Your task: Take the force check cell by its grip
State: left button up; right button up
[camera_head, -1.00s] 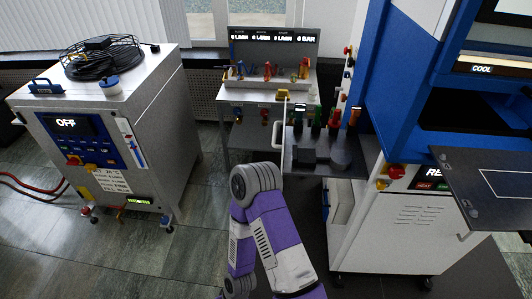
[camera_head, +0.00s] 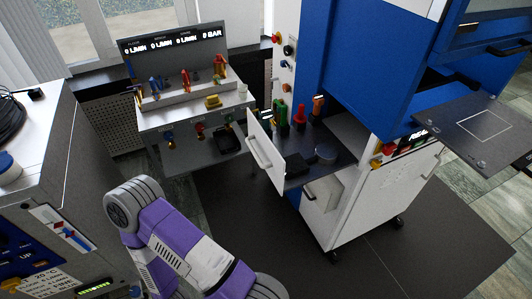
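On the dark shelf (camera_head: 345,138) of the open side bay of the blue and white press lie a grey round puck (camera_head: 326,152) and a dark block (camera_head: 298,164). The puck may be the force check cell; I cannot make out its grip at this size. A purple and grey arm of mine crosses the lower left of the view, well short of the bay. Neither of my grippers is in view.
A white door (camera_head: 264,150) with a handle stands open at the bay's left. Green (camera_head: 281,113), red (camera_head: 299,117) and orange handled items stand behind the puck. A gas bench (camera_head: 180,118) stands at the back, a white cabinet (camera_head: 75,165) at left.

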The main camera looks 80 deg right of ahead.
aim_at(327, 154)
jog(key=i, duration=0.2)
jog(key=z, duration=1.2)
